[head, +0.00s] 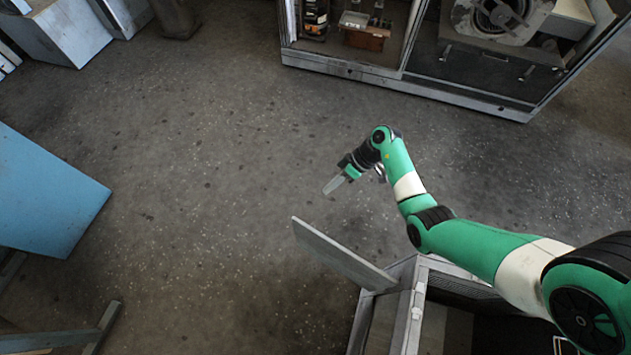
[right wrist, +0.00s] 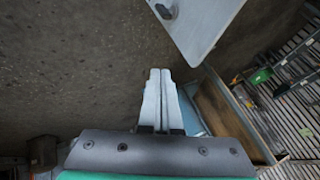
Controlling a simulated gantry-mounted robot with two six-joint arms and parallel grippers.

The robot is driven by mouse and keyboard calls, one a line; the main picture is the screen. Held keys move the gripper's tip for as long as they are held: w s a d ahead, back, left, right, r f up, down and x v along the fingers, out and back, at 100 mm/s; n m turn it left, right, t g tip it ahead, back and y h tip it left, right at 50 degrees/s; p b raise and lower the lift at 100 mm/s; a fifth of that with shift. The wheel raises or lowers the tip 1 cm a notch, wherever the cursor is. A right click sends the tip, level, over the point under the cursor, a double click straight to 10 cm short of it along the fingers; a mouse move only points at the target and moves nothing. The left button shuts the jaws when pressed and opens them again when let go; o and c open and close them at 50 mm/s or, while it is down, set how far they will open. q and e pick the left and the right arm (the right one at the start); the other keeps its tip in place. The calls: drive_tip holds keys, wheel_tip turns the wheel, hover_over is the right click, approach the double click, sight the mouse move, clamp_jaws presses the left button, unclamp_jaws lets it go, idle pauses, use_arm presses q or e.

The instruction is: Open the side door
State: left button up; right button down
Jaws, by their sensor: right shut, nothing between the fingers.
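The side door (head: 340,255) is a flat grey panel. It stands swung out from the corner of the grey blower housing (head: 417,310), so the door is at least partly open. My right gripper (head: 334,185) is beyond the door's free end, with a visible gap between them in the head view. In the right wrist view the door panel (right wrist: 205,28) shows at the top, with a dark fitting on it, above the fingertips (right wrist: 160,74). The two fingers lie together, shut and empty. My left gripper is not in view.
A grey-framed cabinet (head: 440,92) with machinery stands at the back. A blue panel (head: 45,195) is at the left. Open speckled floor (head: 190,190) lies between them. In the right wrist view, slatted shelving (right wrist: 290,95) and a brown panel (right wrist: 225,115) are at the right.

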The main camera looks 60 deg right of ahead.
drive_tip(key=w+a+f+b, duration=0.4)
drive_tip(key=a+f+b, duration=0.2)
drive_tip(key=a+f, duration=0.2)
drive_tip(key=shift+a+b, duration=0.4)
drive_tip(key=shift+a, duration=0.35)
drive_tip(key=shift+f, duration=0.1)
